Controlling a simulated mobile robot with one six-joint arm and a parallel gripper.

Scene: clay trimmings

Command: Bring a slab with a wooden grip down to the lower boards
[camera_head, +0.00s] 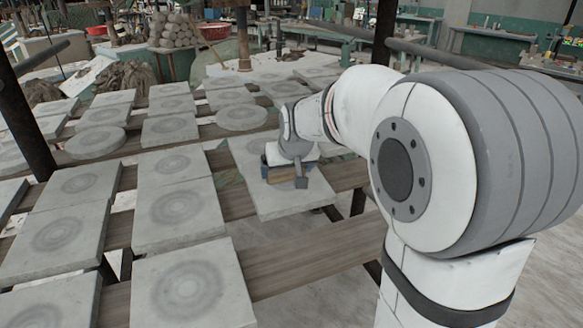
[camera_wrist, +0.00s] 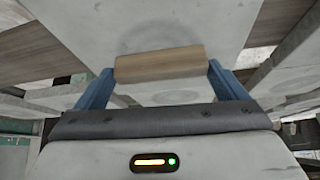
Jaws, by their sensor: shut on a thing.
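A square grey slab (camera_head: 290,204) with a wooden grip (camera_head: 282,174) is under my gripper (camera_head: 287,166) in the head view. In the wrist view, the light wooden grip (camera_wrist: 160,64) lies across between the blue fingers of my gripper (camera_wrist: 161,72), with one finger at each end. The slab (camera_wrist: 150,22) is behind the grip and shows a faint round mark. My gripper is shut on the wooden grip. The slab looks about level, over or on the wooden boards (camera_head: 325,250); I cannot tell whether it touches them. My gripper hides part of the slab.
Several square slabs (camera_head: 180,213) and round slabs (camera_head: 241,117) with ring marks cover the boards to the left and behind. A bare board stretch lies in front of the held slab. A dark post (camera_head: 25,125) stands at left. Stacked grey lumps (camera_head: 174,30) are behind.

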